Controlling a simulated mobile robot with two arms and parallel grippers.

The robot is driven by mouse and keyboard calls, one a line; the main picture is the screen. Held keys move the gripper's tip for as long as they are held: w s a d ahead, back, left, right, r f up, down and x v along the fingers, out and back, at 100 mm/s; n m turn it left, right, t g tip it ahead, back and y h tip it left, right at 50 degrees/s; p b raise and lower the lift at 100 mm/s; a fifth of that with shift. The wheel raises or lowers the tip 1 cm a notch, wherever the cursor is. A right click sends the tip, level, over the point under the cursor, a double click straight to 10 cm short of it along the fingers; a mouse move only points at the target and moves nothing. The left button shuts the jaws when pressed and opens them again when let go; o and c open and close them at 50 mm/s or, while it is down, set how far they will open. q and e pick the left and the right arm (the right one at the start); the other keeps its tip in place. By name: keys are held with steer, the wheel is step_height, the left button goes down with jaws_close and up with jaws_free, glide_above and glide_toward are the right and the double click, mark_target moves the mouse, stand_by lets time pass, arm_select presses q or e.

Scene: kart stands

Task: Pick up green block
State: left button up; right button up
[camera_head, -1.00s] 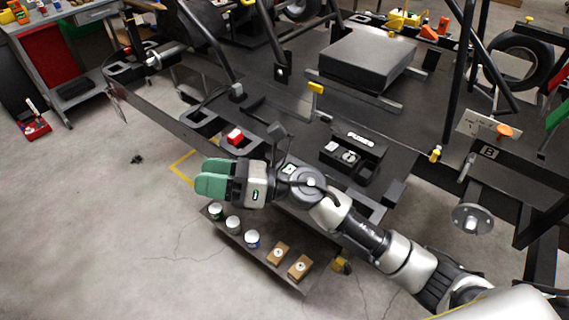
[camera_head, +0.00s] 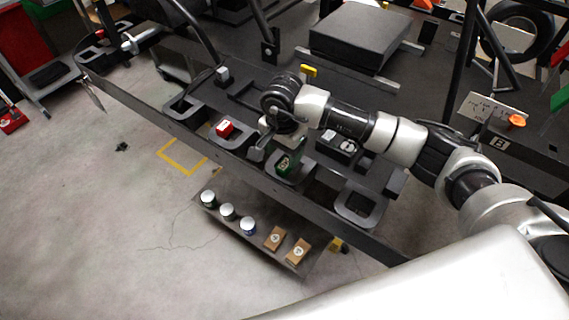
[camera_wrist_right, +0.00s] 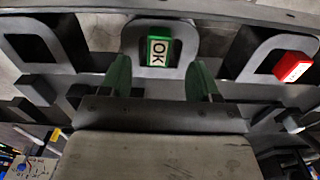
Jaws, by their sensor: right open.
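The green block (camera_wrist_right: 166,34), with a white "OK" label, sits in a grey U-shaped holder (camera_wrist_right: 186,40) in the right wrist view. My right gripper (camera_wrist_right: 160,78) is open, its two green fingers to either side of the block's line and a little short of it. Nothing is between the fingers. In the head view my right gripper (camera_head: 274,150) points down over the black rail, mostly hidden by its own wrist. My left gripper is out of view.
A red block (camera_head: 225,128) sits in the neighbouring holder; it also shows in the right wrist view (camera_wrist_right: 292,67). An empty holder (camera_head: 357,207) lies to the right. A low shelf (camera_head: 258,254) carries jars and small boxes. Clear floor lies front left.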

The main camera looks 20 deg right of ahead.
mark_target(285, 164)
steer(key=f, duration=0.1)
steer(key=f+p, duration=0.1)
steer(key=f, duration=0.1)
steer(key=f+p, duration=0.1)
steer(key=shift+d+f, duration=0.25)
steer(key=shift+f, duration=0.15)
steer(key=shift+w+f, duration=0.1)
steer(key=shift+f, duration=0.4)
steer(key=c, duration=1)
steer(key=shift+r, duration=0.15)
